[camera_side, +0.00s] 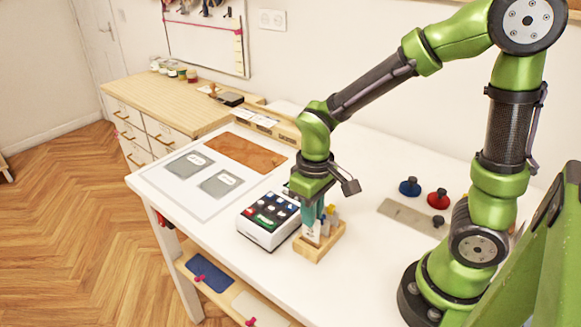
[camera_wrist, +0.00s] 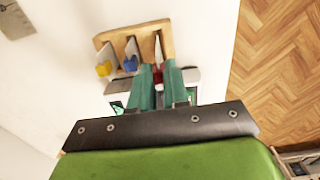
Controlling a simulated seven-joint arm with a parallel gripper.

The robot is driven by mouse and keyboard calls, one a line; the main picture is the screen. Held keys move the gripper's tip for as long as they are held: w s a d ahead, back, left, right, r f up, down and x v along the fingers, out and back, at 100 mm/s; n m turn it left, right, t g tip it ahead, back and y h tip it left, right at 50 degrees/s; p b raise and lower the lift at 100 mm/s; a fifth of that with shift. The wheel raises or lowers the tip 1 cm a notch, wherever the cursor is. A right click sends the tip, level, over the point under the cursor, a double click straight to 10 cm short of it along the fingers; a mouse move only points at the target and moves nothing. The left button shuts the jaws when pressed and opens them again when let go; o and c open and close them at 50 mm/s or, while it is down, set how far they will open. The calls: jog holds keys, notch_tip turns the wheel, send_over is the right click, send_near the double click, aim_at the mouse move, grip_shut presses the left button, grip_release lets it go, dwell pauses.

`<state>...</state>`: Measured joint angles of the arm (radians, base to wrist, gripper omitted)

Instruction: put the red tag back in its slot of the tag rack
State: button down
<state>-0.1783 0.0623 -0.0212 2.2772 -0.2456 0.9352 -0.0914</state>
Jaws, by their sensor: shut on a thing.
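The wooden tag rack (camera_side: 322,245) stands on the white table; it fills the upper middle of the wrist view (camera_wrist: 107,40). My gripper (camera_side: 313,212) is over its left end in the side view. In the wrist view, my teal fingers (camera_wrist: 158,84) are shut on the red end of the red tag (camera_wrist: 158,76). The tag's pale part points at the rack's rightmost slot in that view. I cannot tell how deep its tip sits. A yellow tag (camera_wrist: 103,69) and a blue tag (camera_wrist: 130,63) stand in the other slots.
A white box with dark, coloured buttons (camera_side: 268,221) stands close left of the rack. A grey plate (camera_side: 408,214) with blue and red knobs (camera_side: 410,187) near it lies to the right. A mat with grey swatches (camera_side: 200,175) lies at left. Bare table lies in front of the rack.

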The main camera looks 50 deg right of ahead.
jog(key=shift+f, duration=0.15)
jog(key=shift+f, duration=1.45)
jog(key=c, duration=1)
grip_release()
jog(key=shift+c, duration=0.2)
notch_tip(320, 180, up, 17)
jog(key=shift+w, duration=0.1)
